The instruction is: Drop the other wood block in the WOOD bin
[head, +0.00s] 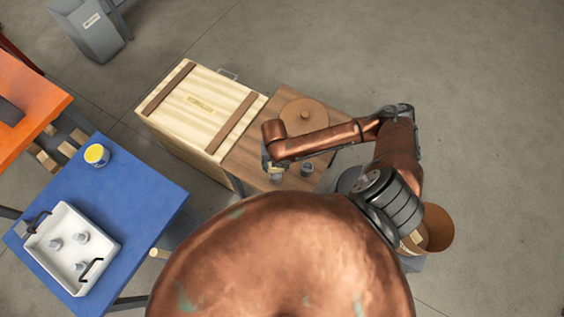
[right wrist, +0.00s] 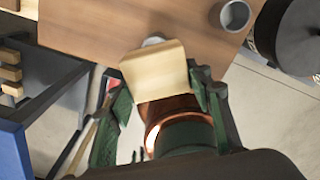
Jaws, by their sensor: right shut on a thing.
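My right gripper (head: 272,164) is over the near left part of the brown wooden table, at the end of the copper arm. In the right wrist view its green fingers (right wrist: 165,95) are shut on a pale wood block (right wrist: 153,68). The block is held between the fingertips, and the table top shows behind it. A brown round bin (head: 438,228) with a pale label stands at the right, partly hidden by my arm. A grey bin (head: 92,38) with a label stands at the far top left. I cannot read either label, so I cannot tell which is WOOD. My left gripper is not in view.
The brown table (head: 252,158) holds a round brown lid (head: 303,117) and small grey cups (head: 307,169). A large wooden crate (head: 198,108) stands beside it. A blue table (head: 140,195) at left holds a white tray (head: 108,247) and a yellow can (head: 96,155). Floor at upper right is clear.

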